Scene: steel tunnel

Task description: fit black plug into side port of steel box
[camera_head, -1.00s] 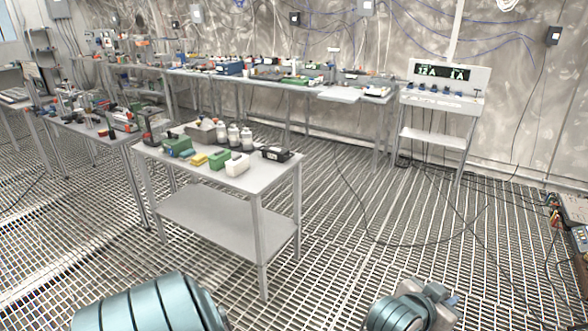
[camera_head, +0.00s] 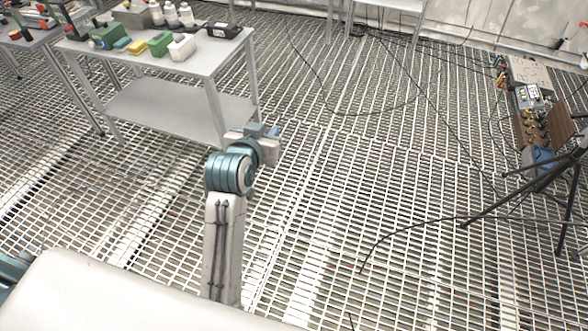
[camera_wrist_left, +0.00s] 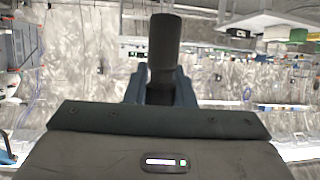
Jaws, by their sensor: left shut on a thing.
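My left gripper (camera_head: 270,133) is at the front of my extended arm, above the grating floor and to the right of the near table. In the left wrist view, the left gripper (camera_wrist_left: 162,88) has its blue fingers shut on a black cylindrical plug (camera_wrist_left: 165,42), which sticks out past the fingertips. The plug is too small to tell in the head view. A grey metal box (camera_head: 530,74) sits at the right, with fittings at its left edge; it may be the steel box. I cannot make out its side port. The plug is far from it. My right gripper is not in view.
A grey table (camera_head: 185,62) at upper left carries several boxes and bottles. A black tripod (camera_head: 525,188) stands at the right, near a blue device (camera_head: 538,158). Black cables cross the floor. The grating between table and tripod is mostly clear.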

